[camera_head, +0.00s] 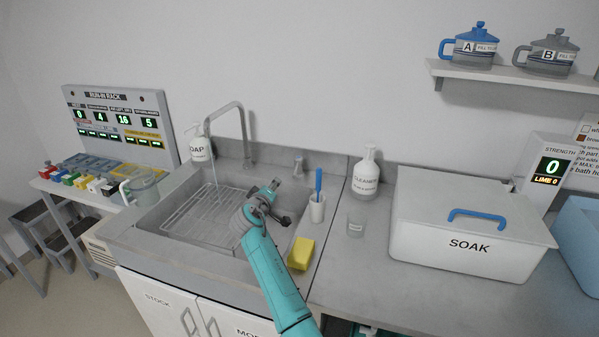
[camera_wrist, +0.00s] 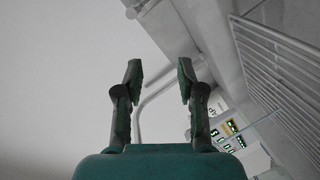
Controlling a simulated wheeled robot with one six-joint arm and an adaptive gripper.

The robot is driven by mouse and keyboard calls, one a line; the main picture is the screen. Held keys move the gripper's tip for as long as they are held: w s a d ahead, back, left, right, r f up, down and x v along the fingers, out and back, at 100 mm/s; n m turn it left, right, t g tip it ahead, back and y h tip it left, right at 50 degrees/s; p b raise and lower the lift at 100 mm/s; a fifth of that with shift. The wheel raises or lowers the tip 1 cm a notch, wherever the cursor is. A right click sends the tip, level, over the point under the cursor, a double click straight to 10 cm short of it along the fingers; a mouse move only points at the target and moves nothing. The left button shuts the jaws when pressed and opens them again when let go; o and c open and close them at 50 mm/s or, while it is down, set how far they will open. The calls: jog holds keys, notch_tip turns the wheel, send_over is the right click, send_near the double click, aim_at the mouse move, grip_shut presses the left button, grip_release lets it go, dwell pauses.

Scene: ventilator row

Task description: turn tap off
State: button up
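The tap's grey arched spout (camera_head: 243,135) stands at the back of the sink, and a thin stream of water (camera_head: 213,172) falls from it. A short grey knob (camera_head: 298,166), apparently the tap's handle, stands on the back ledge to the right of the spout. My gripper (camera_head: 273,186) is over the right side of the sink, in front of the knob and apart from it. In the wrist view my gripper (camera_wrist: 160,78) has its two fingers apart with nothing between them. A grey bent tube, apparently the spout (camera_wrist: 148,101), shows behind the fingers.
A cup with a blue brush (camera_head: 317,209), a yellow sponge (camera_head: 300,253) and a small glass (camera_head: 355,229) stand right of my gripper. A cleaner bottle (camera_head: 366,175) and a SOAK bin (camera_head: 455,255) are farther right. A soap bottle (camera_head: 200,148) is left. A wire rack (camera_head: 200,212) lies in the sink.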

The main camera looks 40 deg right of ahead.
jog(key=m+g+h, duration=0.1)
jog(key=g, duration=0.1)
send_near(296, 170)
jog(key=x, duration=0.7)
jog(key=shift+w+d+f, duration=0.2)
jog(key=shift+f, duration=0.15)
jog(key=shift+x, duration=1.25)
grip_shut()
